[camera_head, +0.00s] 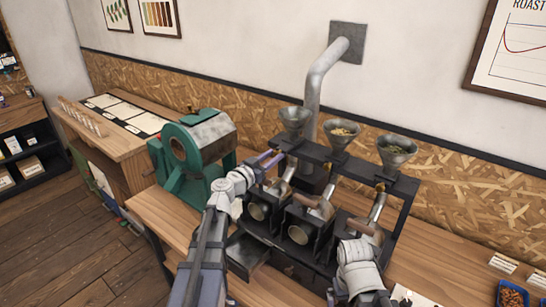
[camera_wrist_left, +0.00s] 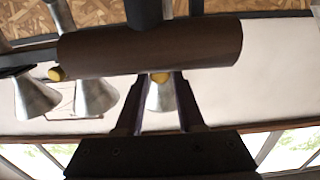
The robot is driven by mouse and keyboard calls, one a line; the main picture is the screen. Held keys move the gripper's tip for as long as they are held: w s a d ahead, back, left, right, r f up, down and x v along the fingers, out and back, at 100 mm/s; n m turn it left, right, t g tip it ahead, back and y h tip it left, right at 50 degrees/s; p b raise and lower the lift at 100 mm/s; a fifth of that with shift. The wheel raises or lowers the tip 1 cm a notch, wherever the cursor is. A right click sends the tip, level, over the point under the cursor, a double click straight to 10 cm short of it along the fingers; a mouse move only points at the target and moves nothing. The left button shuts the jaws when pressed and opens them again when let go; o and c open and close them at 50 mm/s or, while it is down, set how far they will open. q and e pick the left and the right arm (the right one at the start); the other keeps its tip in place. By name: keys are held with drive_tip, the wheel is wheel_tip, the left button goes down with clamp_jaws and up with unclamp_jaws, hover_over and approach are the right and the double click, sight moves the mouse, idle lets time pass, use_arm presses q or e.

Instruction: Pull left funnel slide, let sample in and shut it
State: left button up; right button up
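The left funnel (camera_head: 294,118) is a metal cone on the left of the black rack's top bar; its bowl shows no beans. My left gripper (camera_head: 272,158) is at the left end of that bar, just below and left of this funnel. In the left wrist view its two purple-edged fingers (camera_wrist_left: 158,80) stand apart, open. A small yellow knob (camera_wrist_left: 160,77) shows between them, with a gap on each side, in front of a metal cone (camera_wrist_left: 160,97). Whether the slide is pulled is hidden. My right wrist shows at the lower right; its fingers are hidden.
The middle funnel (camera_head: 341,133) holds pale beans, and the right funnel (camera_head: 396,151) greenish ones. Metal tubes and drums sit below. A brown cylinder (camera_wrist_left: 150,48) crosses close above my left fingertips in the wrist view. A green roaster (camera_head: 190,155) stands left of the rack.

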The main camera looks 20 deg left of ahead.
use_arm(q)
drive_tip(key=o, duration=0.3)
drive_tip(key=v, duration=0.8)
drive_tip(key=shift+c, duration=0.2)
idle(1.3)
